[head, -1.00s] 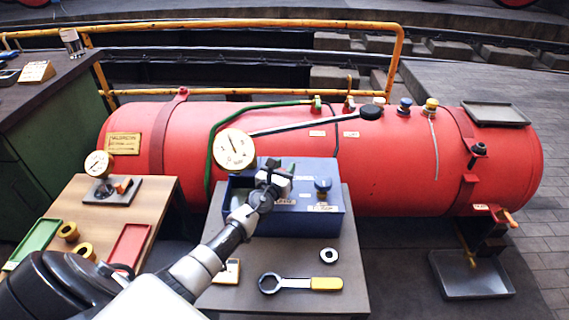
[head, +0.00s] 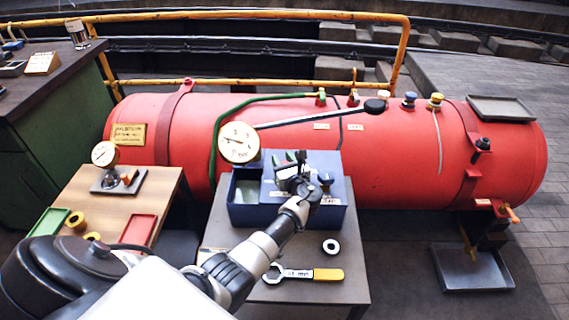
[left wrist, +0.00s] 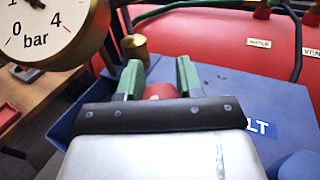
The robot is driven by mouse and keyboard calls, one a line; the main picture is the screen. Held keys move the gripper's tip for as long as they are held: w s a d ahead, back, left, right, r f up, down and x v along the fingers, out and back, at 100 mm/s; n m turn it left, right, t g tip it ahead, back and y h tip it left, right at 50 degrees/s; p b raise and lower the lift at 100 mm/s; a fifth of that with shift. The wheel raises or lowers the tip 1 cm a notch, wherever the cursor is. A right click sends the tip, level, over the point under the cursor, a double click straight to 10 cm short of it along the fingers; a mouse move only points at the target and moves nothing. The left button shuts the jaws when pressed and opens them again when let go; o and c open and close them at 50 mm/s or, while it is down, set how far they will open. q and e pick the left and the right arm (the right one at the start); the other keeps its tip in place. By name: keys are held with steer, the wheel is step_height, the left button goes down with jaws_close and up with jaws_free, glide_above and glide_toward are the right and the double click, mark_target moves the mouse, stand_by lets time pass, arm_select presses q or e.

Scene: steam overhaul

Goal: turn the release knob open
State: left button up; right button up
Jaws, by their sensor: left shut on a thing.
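The blue box (head: 248,212) stands on the small table, with a round white dial (head: 239,142) in a brass rim at its back left. The dial also shows large in the left wrist view (left wrist: 42,28), marked bar. My left gripper (head: 296,157) is above the box top, coming in from the front. In the left wrist view its green-tipped fingers (left wrist: 160,82) are on either side of a red round knob (left wrist: 160,91), shut on it. The gripper hides most of this knob. My right gripper is not in view.
A blue knob (head: 325,180) stands on the box just right of my gripper. A yellow-handled wrench (head: 305,274) and a ring (head: 331,246) lie on the table in front. The red boiler (head: 390,160) lies close behind, with a black-ended lever (head: 376,106).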

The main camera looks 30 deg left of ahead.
arm_select(q)
steer(key=shift+s+a+n+g+y+b, duration=0.1)
steer(key=shift+n+g+y+b, duration=0.5)
steer(key=shift+g, duration=0.35)
steer(key=shift+s+d+n+g+y+b, duration=0.1)
steer(key=shift+n+g+y+b, duration=0.2)
steer(key=shift+n+g, duration=0.6)
steer(key=shift+s+a+n+g+y+b, duration=0.1)
steer(key=shift+n+g+y+b, duration=0.4)
steer(key=shift+g, duration=0.55)
steer(key=o, duration=0.9)
steer(key=shift+r, duration=0.1)
steer(key=r, duration=0.1)
steer(key=r+p, duration=0.1)
steer(key=r, duration=0.2)
steer(key=shift+d+r, duration=0.25)
steer(key=shift+r, duration=0.05)
steer(key=d+r, duration=0.2)
steer(key=d, duration=0.1)
steer(key=d+r, duration=0.2)
steer(key=d, duration=0.2)
steer(key=d+r, duration=0.2)
steer(key=d, duration=0.2)
steer(key=shift+w+d+r+p, duration=0.1)
steer(key=shift+w+r+p, duration=0.1)
steer(key=shift+p, duration=0.1)
